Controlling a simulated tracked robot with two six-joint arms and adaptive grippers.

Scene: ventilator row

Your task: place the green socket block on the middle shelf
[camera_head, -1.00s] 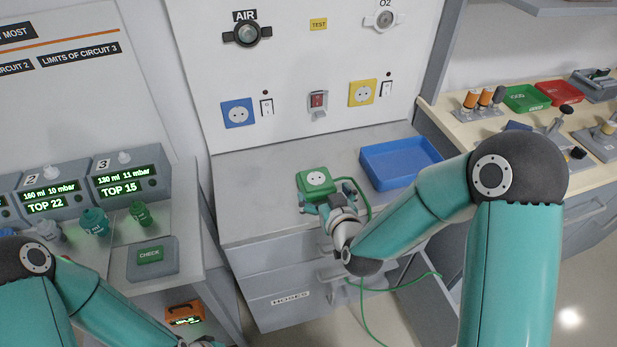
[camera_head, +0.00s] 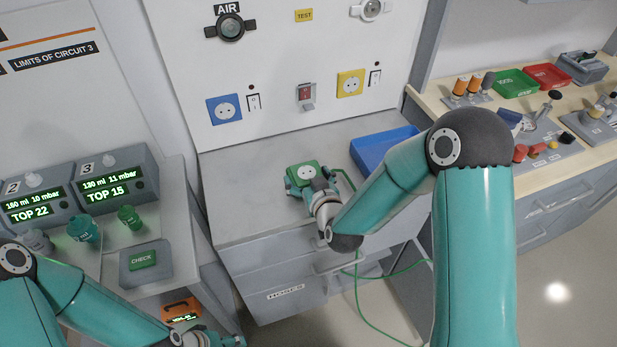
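The green socket block (camera_head: 304,172), with a white round socket on top, sits on the grey counter (camera_head: 250,200) left of the blue tray. A green cable runs from it over the counter edge and down to the floor. My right gripper (camera_head: 311,184) is at the block's near side, with one finger on each side of it. I cannot tell whether the fingers touch the block. My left gripper (camera_head: 215,339) is low at the bottom edge, mostly hidden, its state unclear. I cannot make out a middle shelf in this view.
The blue tray (camera_head: 372,150) stands right of the block, partly behind my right arm. A wall panel with a blue socket (camera_head: 224,109) and yellow socket (camera_head: 350,83) rises behind. Ventilator units (camera_head: 115,180) stand left; a wooden bench (camera_head: 440,92) with parts is right.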

